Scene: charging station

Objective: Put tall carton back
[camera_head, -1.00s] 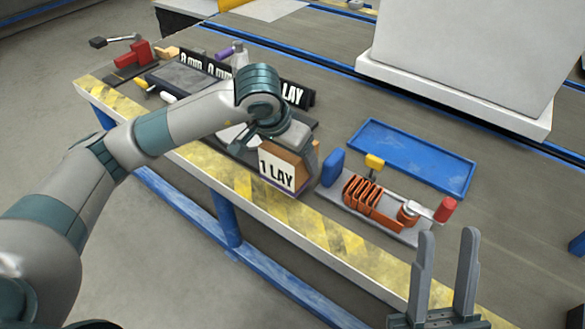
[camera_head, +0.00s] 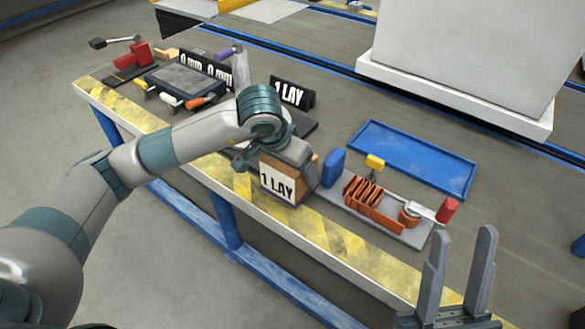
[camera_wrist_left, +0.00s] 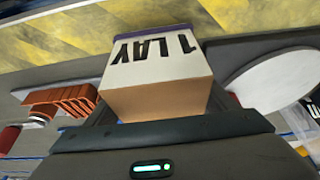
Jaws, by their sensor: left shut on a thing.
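The carton (camera_head: 279,183) is a brown box with a white "1 LAY" label on its front. It stands near the striped front edge of the table, in the middle of the head view. My left gripper (camera_head: 293,163) is shut on the carton from behind; its fingertips are mostly hidden. In the left wrist view the carton (camera_wrist_left: 155,60) sits between the jaws with its label upside down. My right gripper (camera_head: 456,275) is open and empty at the lower right, over the front edge.
A grey fixture with orange coils (camera_head: 363,192) and a blue block (camera_head: 333,168) stand just right of the carton. A blue tray (camera_head: 412,158) lies behind, empty. A big white box (camera_head: 460,60) is behind.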

